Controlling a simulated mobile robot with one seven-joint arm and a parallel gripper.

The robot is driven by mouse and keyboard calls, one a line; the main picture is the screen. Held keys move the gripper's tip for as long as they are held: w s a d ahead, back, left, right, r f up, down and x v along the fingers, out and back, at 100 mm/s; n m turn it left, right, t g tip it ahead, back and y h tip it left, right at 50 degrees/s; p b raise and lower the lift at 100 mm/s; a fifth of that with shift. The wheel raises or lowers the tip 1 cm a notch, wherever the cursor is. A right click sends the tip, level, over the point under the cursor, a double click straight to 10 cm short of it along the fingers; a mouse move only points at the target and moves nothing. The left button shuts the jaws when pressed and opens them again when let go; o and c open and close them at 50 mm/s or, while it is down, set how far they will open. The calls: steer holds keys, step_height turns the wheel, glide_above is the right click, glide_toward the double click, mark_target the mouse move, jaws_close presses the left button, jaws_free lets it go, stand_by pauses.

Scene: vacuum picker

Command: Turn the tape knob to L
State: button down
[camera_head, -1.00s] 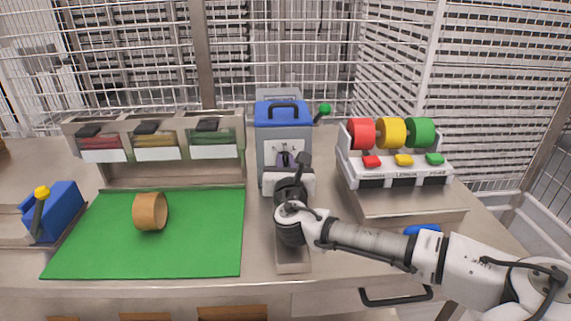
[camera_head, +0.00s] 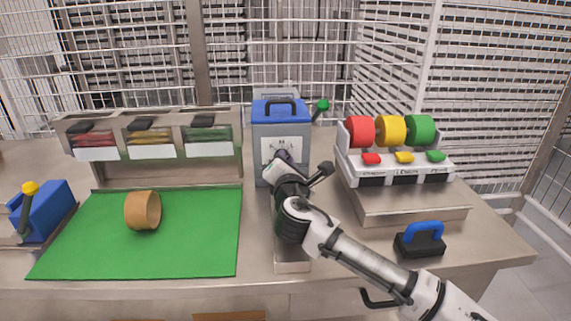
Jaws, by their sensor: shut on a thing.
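A grey machine with a blue top (camera_head: 281,112) stands at the back middle of the bench. Its white dial panel (camera_head: 269,146) faces me, with small marks too small to read. My gripper (camera_head: 281,160) reaches up to this panel. It is shut on the knob at the panel's front. The gripper and wrist hide the knob, so its pointing direction cannot be told.
A lever with a green ball (camera_head: 322,104) is at the machine's right. A rack with red, yellow and green rolls (camera_head: 390,131) stands right. A blue-handled block (camera_head: 420,240) lies front right. A green mat (camera_head: 180,250) with a brown ring (camera_head: 143,211) lies left, before several bins (camera_head: 150,138).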

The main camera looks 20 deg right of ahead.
stand_by(0.4)
steer(key=c, duration=1.4)
jaws_free()
steer(key=shift+s, duration=0.15)
steer(key=b+v, duration=0.1)
steer(key=v, duration=0.4)
steer(key=b+v, duration=0.2)
steer(key=v, duration=0.4)
steer(key=shift+s+f, duration=0.1)
steer(key=shift+f, duration=0.15)
steer(key=b, duration=0.4)
steer(key=shift+s+d, duration=0.1)
steer(key=shift+s, duration=0.25)
steer(key=b, duration=0.1)
steer(key=s+b, duration=0.1)
steer(key=shift+a+b, duration=0.25)
steer(key=shift+b, duration=0.15)
steer(key=shift+s+a+r+b, duration=0.2)
steer(key=shift+s+b, duration=0.05)
steer(key=shift+b, duration=0.25)
steer(key=shift+r, duration=0.1)
